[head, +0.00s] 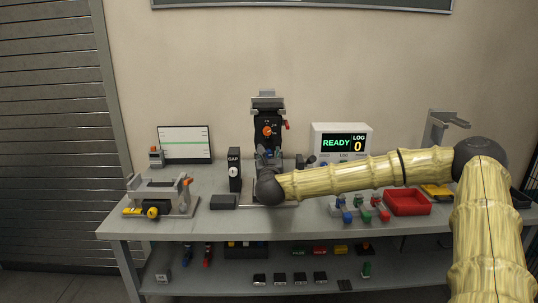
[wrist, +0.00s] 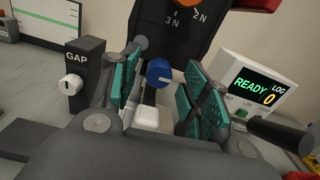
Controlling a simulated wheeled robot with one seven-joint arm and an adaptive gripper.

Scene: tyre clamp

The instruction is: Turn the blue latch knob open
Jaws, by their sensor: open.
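The blue latch knob (wrist: 159,71) shows in the wrist view, near the middle, on the front of the dark clamp fixture (wrist: 172,40). A pale pin or lever sticks out beside it, and a white block (wrist: 147,117) sits below. My gripper (wrist: 164,80) is open, with a teal-padded finger on each side of the knob in the picture. I cannot tell whether either pad touches it. In the head view my gripper (head: 266,162) is in front of the lower part of the fixture (head: 268,118), and the knob is hidden there.
A GAP unit with a white dial (head: 234,170) stands left of the fixture. A READY/LOG display (head: 341,143) stands to the right. A red tray (head: 407,202) and several coloured knobs (head: 360,210) lie under my arm. A grey clamp (head: 160,193) is at the bench's left.

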